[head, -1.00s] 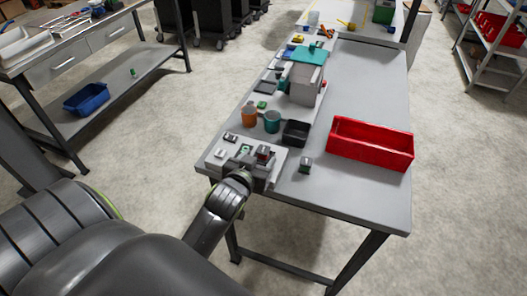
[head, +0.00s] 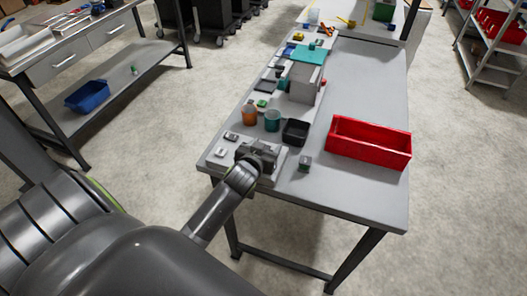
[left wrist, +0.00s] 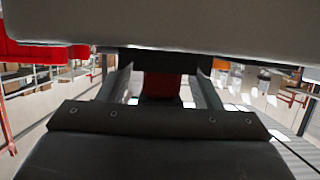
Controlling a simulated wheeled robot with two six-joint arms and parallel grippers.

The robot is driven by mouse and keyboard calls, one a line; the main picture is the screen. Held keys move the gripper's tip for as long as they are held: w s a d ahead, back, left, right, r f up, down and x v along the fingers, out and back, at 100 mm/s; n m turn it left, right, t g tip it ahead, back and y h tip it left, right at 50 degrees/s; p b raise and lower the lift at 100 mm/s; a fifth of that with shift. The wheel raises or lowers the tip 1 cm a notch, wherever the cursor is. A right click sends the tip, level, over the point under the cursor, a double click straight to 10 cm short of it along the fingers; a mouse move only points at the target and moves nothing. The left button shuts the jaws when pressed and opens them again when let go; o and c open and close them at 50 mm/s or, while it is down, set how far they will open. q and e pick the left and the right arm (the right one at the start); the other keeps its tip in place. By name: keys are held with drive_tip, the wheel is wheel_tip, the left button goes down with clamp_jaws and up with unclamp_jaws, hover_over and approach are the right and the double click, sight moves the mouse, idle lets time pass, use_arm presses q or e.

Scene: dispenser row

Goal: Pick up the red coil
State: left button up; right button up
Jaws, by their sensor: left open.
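My left gripper (head: 262,153) is at the near left end of the grey table, over a pale grey block. In the left wrist view its two fingers (left wrist: 162,88) stand apart, open. A red piece (left wrist: 162,86), which looks like the red coil, shows between them with a gap on each side. In the head view the gripper covers the coil. My right gripper is in neither view.
A small green-and-dark block (head: 304,163) stands right of the gripper. A red tray (head: 368,155) lies right.

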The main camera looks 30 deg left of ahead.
use_arm(q)
drive_tip(key=shift+c, duration=0.5)
drive_tip(key=c, duration=1.1)
drive_tip(key=shift+o, duration=0.2)
wheel_tip(320, 180, up, 10)
drive_tip(key=shift+r, duration=0.1)
